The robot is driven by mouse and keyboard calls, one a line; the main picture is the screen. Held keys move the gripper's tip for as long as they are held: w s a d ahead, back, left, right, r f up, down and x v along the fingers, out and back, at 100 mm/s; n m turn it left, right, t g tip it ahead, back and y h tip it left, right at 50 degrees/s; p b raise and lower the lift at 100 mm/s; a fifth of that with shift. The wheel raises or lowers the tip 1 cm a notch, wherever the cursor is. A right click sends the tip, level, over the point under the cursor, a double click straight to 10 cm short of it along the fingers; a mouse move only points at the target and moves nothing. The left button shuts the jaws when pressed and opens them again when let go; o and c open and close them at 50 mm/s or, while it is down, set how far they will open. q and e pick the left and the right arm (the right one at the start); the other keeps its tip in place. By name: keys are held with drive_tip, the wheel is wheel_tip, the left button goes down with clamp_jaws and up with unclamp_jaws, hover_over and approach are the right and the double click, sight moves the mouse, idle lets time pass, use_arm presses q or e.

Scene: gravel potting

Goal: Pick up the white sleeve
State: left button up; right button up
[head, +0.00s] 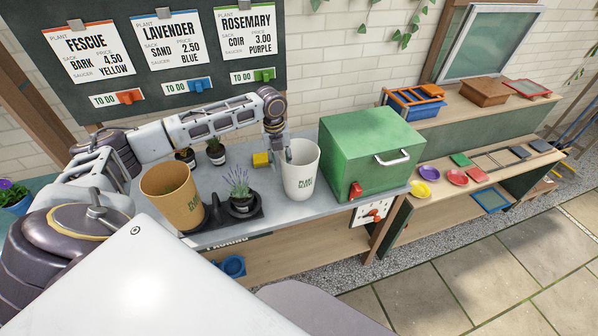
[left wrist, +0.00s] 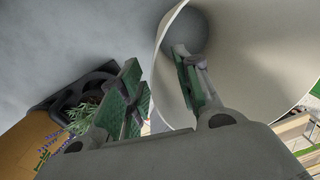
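The white sleeve (head: 302,172) is a tall, open-topped cup with printed lettering, upright on the grey bench top in front of the green box. In the left wrist view the sleeve (left wrist: 265,55) fills the upper right. My left gripper (head: 282,147) is at its left rim, pointing down. In the left wrist view my left gripper (left wrist: 160,92) is open astride the sleeve's wall, one green-padded finger inside the mouth and one outside. A gap shows between the fingers. My right gripper is not in view.
A tan sleeve (head: 172,195) and a potted lavender (head: 240,193) in a dark tray stand left of the white sleeve. A yellow block (head: 260,160) lies behind it. The green box (head: 370,150) is close on its right. Small pots stand further back.

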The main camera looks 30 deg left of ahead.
use_arm(q)
drive_tip(key=shift+w+f, duration=0.15)
drive_tip(key=shift+f, duration=1.8)
drive_tip(key=shift+d, duration=0.1)
drive_tip(key=shift+c, duration=0.5)
clamp_jaws()
